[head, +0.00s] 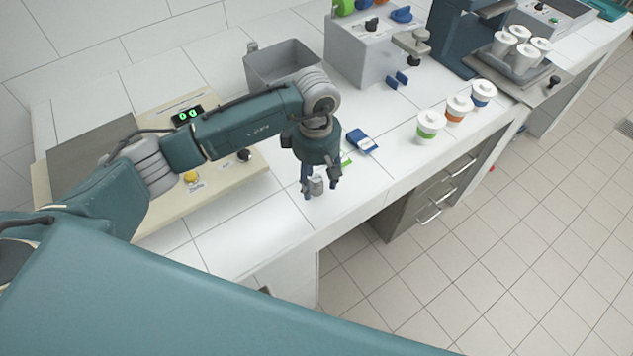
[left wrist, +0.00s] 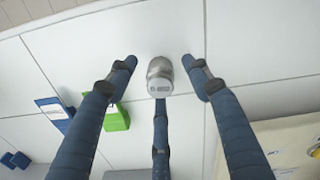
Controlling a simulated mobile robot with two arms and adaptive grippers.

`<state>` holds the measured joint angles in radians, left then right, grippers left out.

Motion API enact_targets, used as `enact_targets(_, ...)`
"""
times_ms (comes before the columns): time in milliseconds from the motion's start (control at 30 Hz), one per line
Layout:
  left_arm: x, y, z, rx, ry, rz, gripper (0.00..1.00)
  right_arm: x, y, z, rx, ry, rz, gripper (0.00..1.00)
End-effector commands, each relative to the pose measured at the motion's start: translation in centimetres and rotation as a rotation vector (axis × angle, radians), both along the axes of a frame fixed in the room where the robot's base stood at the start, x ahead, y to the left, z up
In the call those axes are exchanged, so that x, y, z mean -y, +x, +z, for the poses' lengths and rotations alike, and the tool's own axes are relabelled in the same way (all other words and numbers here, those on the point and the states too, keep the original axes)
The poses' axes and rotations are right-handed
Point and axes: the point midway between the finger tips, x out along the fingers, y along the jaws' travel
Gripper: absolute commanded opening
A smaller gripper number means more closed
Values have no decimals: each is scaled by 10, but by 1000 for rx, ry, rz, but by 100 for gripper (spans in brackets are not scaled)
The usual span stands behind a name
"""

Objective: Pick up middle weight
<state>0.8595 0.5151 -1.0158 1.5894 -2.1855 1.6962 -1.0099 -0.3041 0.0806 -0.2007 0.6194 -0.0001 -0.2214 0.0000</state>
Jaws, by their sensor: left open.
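A small metallic cylindrical weight (head: 317,186) stands on the white counter near its front edge. In the left wrist view the weight (left wrist: 160,77) shows its pale round end between the fingertips. My left gripper (head: 320,188) points down over the weight with its fingers spread around it. In the left wrist view the open gripper (left wrist: 159,66) has two fingers on either side of the weight and a third below it in the picture. Gaps show between the side fingers and the weight. My right gripper is not in view.
A blue block (head: 361,141) and a green piece (left wrist: 117,118) lie close to the gripper. A beige panel with a yellow button (head: 192,177) is at left, a grey bin (head: 280,62) behind. Lidded cups (head: 430,126) stand along the front edge at right.

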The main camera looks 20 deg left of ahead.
Motion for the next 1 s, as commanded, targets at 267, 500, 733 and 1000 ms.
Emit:
enact_targets(267,0,0,0,0,0,0,8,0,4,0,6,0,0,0)
enact_targets(500,0,0,1,1,0,1,0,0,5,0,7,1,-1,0)
enact_targets(733,0,1,8,2,-1,1,0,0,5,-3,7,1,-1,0)
enact_targets(1000,0,2,53,8,0,-1,0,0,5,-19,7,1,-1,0)
